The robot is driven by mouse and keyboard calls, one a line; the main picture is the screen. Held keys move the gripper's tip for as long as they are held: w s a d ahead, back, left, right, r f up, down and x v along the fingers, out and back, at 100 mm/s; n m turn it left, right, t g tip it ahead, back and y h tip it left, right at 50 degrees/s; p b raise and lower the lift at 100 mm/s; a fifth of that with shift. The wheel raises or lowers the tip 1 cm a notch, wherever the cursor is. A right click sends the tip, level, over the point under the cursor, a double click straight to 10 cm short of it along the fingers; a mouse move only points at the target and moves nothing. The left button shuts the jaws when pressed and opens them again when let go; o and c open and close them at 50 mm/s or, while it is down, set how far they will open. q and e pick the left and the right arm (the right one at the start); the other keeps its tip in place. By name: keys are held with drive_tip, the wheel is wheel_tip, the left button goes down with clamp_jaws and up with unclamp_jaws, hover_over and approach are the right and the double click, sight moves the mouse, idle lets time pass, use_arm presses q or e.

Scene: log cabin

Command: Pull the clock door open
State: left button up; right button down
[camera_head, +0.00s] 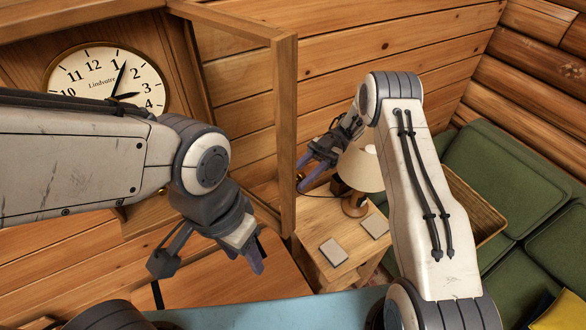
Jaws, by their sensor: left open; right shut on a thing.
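The wooden clock (185,75) stands at the left, with a white round dial (82,72) partly hidden by my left arm. Its framed door (286,130) stands out from the case at a wide angle, so I see through the frame to the log wall. My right gripper (303,173) is at the outer face of the door's free upright and is shut on the door's small knob, mostly hidden by the fingers. My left gripper (212,265) is open and empty, in front of the lower door opening and below the dial.
A small wooden side table (318,222) with a lamp (359,169) and two flat pale squares (334,252) is behind the door. A green sofa (490,160) fills the right. My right arm crosses in front of the table and sofa.

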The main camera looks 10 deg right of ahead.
drive_tip(key=shift+w+r, duration=0.1)
drive_tip(key=shift+r, duration=0.05)
drive_tip(key=c, duration=0.5)
unclamp_jaws()
drive_tip(key=shift+c, duration=0.2)
drive_tip(key=shift+o, duration=0.2)
wheel_tip(320, 180, up, 5)
drive_tip(key=p, duration=0.5)
drive_tip(key=s+d+r, duration=0.5)
drive_tip(key=s+d, duration=0.2)
drive_tip(key=d, duration=0.2)
drive_tip(key=shift+d+r+p, duration=0.15)
drive_tip(key=shift+r+p, duration=0.15)
drive_tip(key=shift+r, duration=0.1)
